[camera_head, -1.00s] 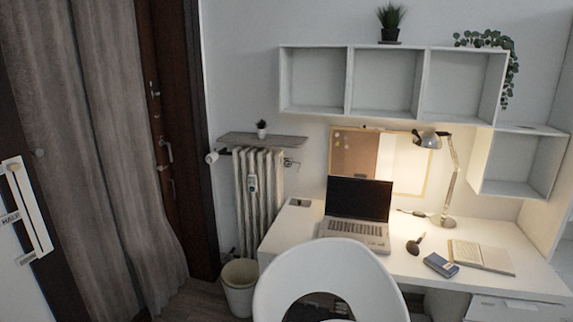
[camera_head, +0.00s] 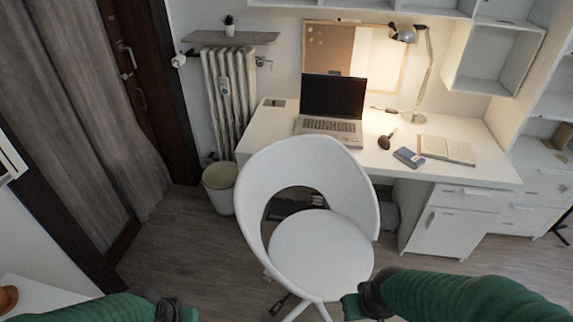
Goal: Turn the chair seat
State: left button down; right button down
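The white swivel chair (camera_head: 320,255) stands on the wooden floor in front of the desk. The fingers of both are too small and cut off to read.
The white desk (camera_head: 270,125) behind the chair bears a laptop (camera_head: 332,105), a lamp (camera_head: 404,32), an open book (camera_head: 447,149) and a blue box (camera_head: 409,157). A drawer cabinet (camera_head: 445,220) stands to the right. A bin (camera_head: 220,188) stands left of the chair. Floor is clear at left.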

aim_at(319, 256)
jog(key=i+j+z, duration=0.2)
jog(key=z, duration=0.25)
jog(key=i+j+z, duration=0.35)
jog(key=z, duration=0.15)
jog(key=i+j+z, duration=0.15)
jog(key=j+z, duration=0.3)
jog(key=i+j+z, duration=0.1)
jog(key=j+z, duration=0.35)
